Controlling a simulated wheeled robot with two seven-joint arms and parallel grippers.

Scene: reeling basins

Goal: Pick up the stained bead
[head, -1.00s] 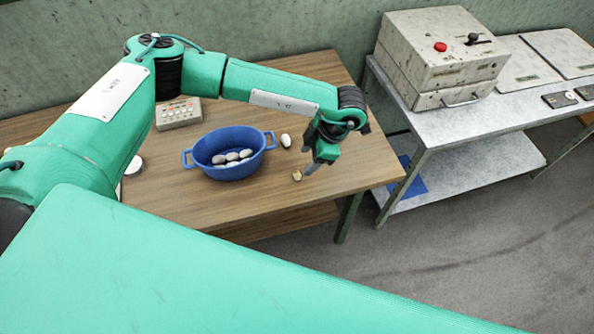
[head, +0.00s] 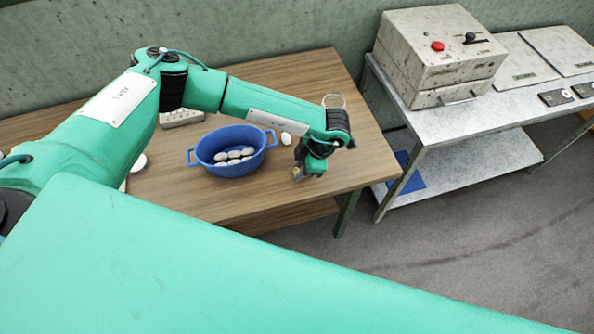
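The stained bead (head: 297,172) is a small brownish-tan lump on the wooden table, right of the blue basin and near the table's front edge. My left gripper (head: 301,175) points down right at the bead and partly covers it. The fingers are small and dark here, so I cannot tell whether they are apart or closed on the bead. My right gripper is not in view.
A blue two-handled basin (head: 195,163) holds several pale beads. A white bead (head: 286,139) lies on the table (head: 245,200) between basin and arm. A grey button box (head: 181,117) stands behind the basin. A metal bench (head: 440,130) with a control box (head: 440,60) stands right.

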